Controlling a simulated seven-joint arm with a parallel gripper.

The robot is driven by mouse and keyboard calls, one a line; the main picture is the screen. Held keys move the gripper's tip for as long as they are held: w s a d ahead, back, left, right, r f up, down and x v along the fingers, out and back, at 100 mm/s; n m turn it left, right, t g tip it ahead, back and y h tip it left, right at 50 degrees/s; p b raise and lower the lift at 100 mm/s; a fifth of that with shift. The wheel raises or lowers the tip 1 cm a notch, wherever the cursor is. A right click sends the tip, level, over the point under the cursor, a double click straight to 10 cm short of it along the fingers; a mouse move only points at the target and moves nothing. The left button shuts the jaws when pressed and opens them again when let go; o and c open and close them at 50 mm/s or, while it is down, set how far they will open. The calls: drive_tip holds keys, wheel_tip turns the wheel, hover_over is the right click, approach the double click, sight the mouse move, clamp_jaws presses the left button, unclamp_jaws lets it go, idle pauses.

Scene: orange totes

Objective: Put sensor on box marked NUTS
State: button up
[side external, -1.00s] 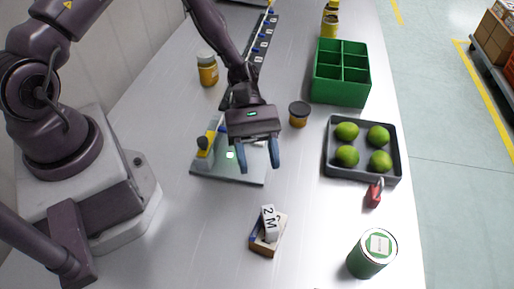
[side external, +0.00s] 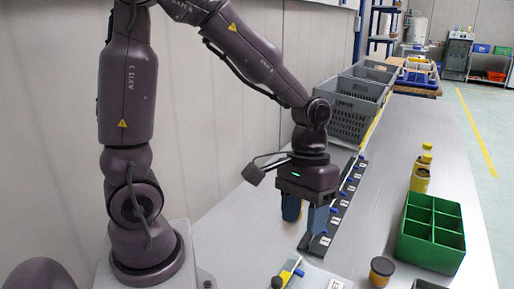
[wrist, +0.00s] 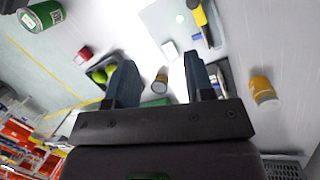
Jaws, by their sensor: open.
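My gripper (side external: 303,226) is open and empty, held above the bench with its fingers pointing down. Its two fingers also show spread apart in the wrist view (wrist: 158,60). A yellow and black device (side external: 287,272), possibly the sensor, lies on a pale plate (side external: 318,279) at the bottom edge of the side view. The device shows again at the top of the wrist view (wrist: 199,15), on the plate (wrist: 158,22). I cannot read the word NUTS on anything, so I cannot tell which box is the marked one.
A dark strip with white labels (side external: 340,213) runs behind my gripper. A dark-lidded jar (side external: 381,270) and a green divided bin (side external: 432,232) stand to the right. The wrist view shows a green can (wrist: 42,16).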

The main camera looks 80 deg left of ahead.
drive_tip(key=s+a+r+m+t+y, duration=0.2)
drive_tip(key=s+a+r+m+t, duration=0.2)
drive_tip(key=r, duration=0.8)
drive_tip(key=shift+s+a+m+t+y, duration=0.2)
drive_tip(key=shift+s+m+t+y, duration=0.15)
drive_tip(key=shift+s+t, duration=1.1)
